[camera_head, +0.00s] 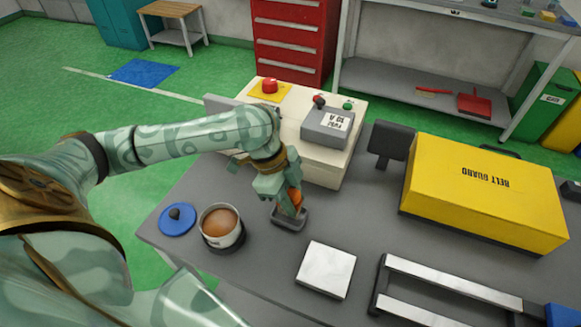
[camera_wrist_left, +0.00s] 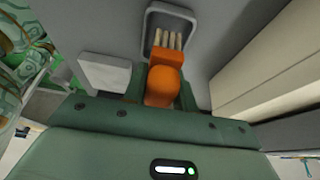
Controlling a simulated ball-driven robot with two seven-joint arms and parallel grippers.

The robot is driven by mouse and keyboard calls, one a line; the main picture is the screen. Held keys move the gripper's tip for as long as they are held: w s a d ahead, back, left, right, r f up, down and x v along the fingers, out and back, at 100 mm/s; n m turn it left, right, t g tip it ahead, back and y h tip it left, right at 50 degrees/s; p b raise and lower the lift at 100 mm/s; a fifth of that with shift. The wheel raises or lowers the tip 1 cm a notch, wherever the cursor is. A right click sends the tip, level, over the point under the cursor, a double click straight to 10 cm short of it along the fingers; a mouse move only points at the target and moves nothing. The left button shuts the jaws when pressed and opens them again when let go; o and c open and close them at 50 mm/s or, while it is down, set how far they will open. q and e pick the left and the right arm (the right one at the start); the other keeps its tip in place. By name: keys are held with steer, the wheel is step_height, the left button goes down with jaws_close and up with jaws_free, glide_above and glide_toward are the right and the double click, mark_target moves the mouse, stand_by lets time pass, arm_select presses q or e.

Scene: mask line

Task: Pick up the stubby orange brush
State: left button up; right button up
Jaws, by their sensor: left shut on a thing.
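The stubby orange brush (camera_head: 294,198) is between the fingers of my left gripper (camera_head: 281,193), which is shut on it. In the left wrist view the brush's orange handle (camera_wrist_left: 163,85) sits between the fingers and its pale bristles point into a small grey tray (camera_wrist_left: 152,22). In the head view this tray (camera_head: 289,223) lies on the grey table just below the gripper. I cannot tell whether the bristles touch the tray. My right gripper is not in view.
A pot of brown liquid (camera_head: 221,226) and a blue lid (camera_head: 177,219) stand left of the tray. A white square plate (camera_head: 325,270) lies to its right. A cream control box (camera_head: 322,160) and the yellow belt guard (camera_head: 484,193) stand behind.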

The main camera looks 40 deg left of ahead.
arm_select(q)
steer(key=s+d+r+p, duration=0.2)
steer(key=s+r+p, duration=0.5)
steer(key=s+r, duration=0.3)
steer(key=s, duration=0.4)
steer(key=shift+r, duration=0.3)
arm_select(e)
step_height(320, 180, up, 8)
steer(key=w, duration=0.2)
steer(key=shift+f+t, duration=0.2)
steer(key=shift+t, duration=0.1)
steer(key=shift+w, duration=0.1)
arm_select(q)
steer(key=shift+o, duration=1.2)
steer(key=shift+c, duration=0.8)
